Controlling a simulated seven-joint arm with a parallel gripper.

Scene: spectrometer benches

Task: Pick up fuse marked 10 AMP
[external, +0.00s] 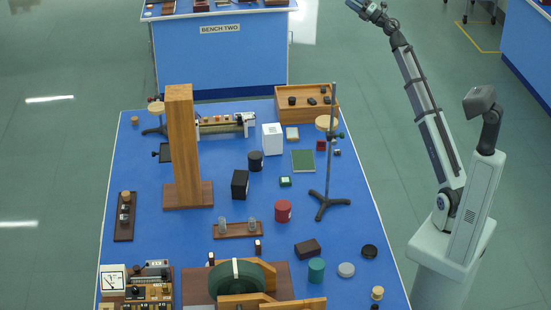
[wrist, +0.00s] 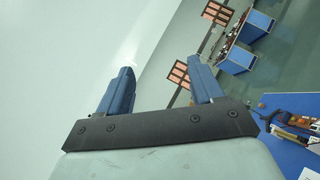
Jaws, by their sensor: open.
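I cannot make out a fuse marked 10 AMP; no such marking is legible in either view. Small dark pieces with pale faces, such as one on the bench (external: 258,246) and another to its left (external: 211,258), are too small to identify. My gripper (external: 354,5) is raised at the top of the external view, beyond the bench's right side and well away from its objects. In the wrist view my gripper (wrist: 160,72) has its two blue fingers spread apart with nothing between them.
The blue bench (external: 140,240) is crowded. A tall wooden pillar (external: 182,145) and a thin metal stand (external: 329,150) rise from it. A wooden tray (external: 320,117) holds small dark pieces. A large green wheel (external: 230,282) is at the front. BENCH TWO (external: 220,60) stands behind.

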